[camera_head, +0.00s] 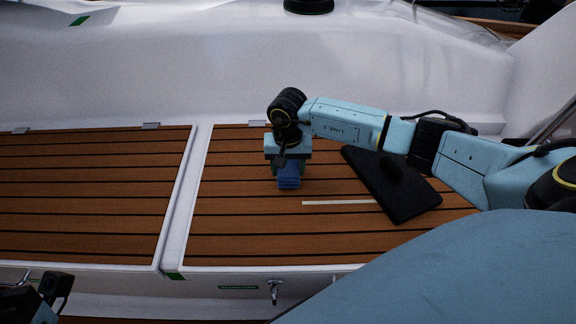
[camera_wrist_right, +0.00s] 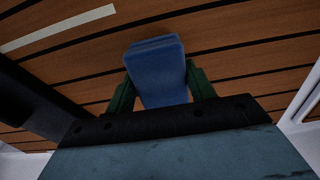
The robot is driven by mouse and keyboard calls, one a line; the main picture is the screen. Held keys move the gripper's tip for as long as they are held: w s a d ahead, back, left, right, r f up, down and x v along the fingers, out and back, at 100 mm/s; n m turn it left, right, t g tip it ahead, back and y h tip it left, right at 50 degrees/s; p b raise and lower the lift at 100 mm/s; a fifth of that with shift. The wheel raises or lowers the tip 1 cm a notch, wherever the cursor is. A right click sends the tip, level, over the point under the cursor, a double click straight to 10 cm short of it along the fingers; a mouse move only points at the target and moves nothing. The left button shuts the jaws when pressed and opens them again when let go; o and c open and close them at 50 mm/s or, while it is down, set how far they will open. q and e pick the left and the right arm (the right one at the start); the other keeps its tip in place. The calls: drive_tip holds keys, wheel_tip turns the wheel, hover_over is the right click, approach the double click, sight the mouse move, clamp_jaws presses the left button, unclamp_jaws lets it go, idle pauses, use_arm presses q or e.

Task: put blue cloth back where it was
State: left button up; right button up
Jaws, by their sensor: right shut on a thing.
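The blue cloth (camera_head: 288,181) looks like a small folded block in the head view. My right gripper (camera_head: 288,170) is shut on it, pointing down over the slatted wooden bench. In the right wrist view the cloth (camera_wrist_right: 158,72) sits between the two green fingers of my right gripper (camera_wrist_right: 160,90). I cannot tell whether the cloth touches the wood. Part of my left arm, dark, shows at the lower left corner of the head view; its fingertips cannot be made out.
A black flat board (camera_head: 408,204) with a raised part lies right of the cloth. A white strip (camera_head: 338,202) lies on the wooden bench (camera_head: 240,215) between them. A white divider (camera_head: 183,200) splits the bench. The left wooden section (camera_head: 90,200) is clear.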

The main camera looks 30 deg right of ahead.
drive_tip(key=shift+f, duration=0.5)
idle(0.4)
drive_tip(key=o, duration=1)
drive_tip(key=shift+o, duration=0.5)
drive_tip(key=shift+o, duration=1.3)
